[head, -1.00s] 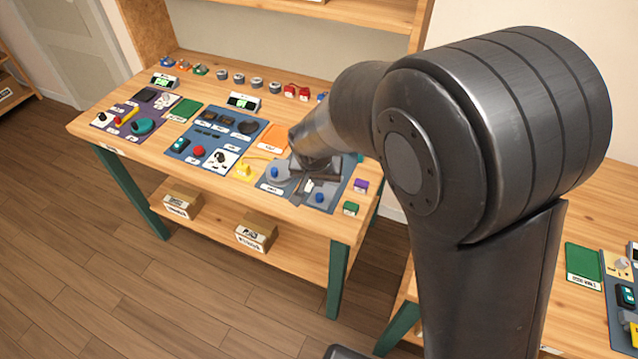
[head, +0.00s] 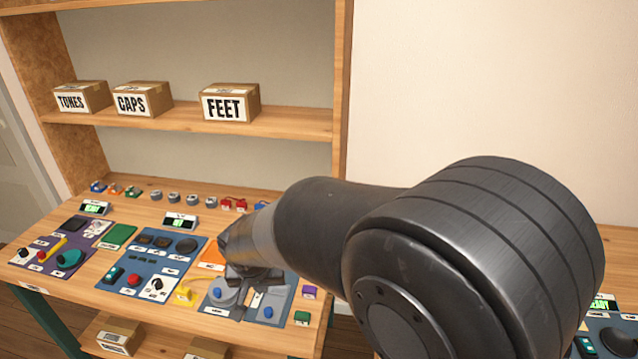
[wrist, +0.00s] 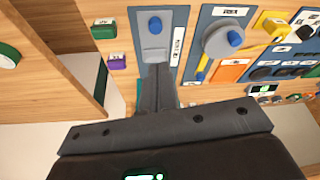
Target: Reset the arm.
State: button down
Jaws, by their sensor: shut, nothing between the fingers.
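My arm reaches from the right of the head view over the workbench (head: 75,290). My gripper (head: 245,303) is over the blue-grey panel (head: 278,310) at the bench's right end. In the wrist view my gripper (wrist: 156,75) is shut, with its fingers together and nothing between them. Its tips show at the lower edge of a grey plate with a blue knob (wrist: 155,25). I cannot tell whether they touch it. A grey disc with a blue knob (wrist: 228,40) lies to the right in the wrist view.
A purple block (head: 310,292) and a green block (head: 302,317) sit near the bench's right edge. Other control panels (head: 150,262) fill the bench to the left. A shelf (head: 190,118) with labelled boxes stands behind. Another bench shows at far right.

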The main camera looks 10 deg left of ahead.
jog(key=d+r+m, duration=0.1)
jog(key=d+r, duration=0.4)
jog(key=d, duration=0.5)
jog(key=d+r+m, duration=0.1)
jog(key=d+r, duration=0.5)
jog(key=d, duration=0.5)
jog(key=s+d+r+t, duration=0.1)
jog(key=s+d+r, duration=0.1)
jog(key=s+d, duration=0.4)
jog(key=s+d+r+m+t+h, duration=0.1)
jog(key=s+d, duration=0.5)
jog(key=d, duration=0.4)
jog(key=shift+s+r, duration=0.35)
jog(key=c, duration=2.1)
grip_release()
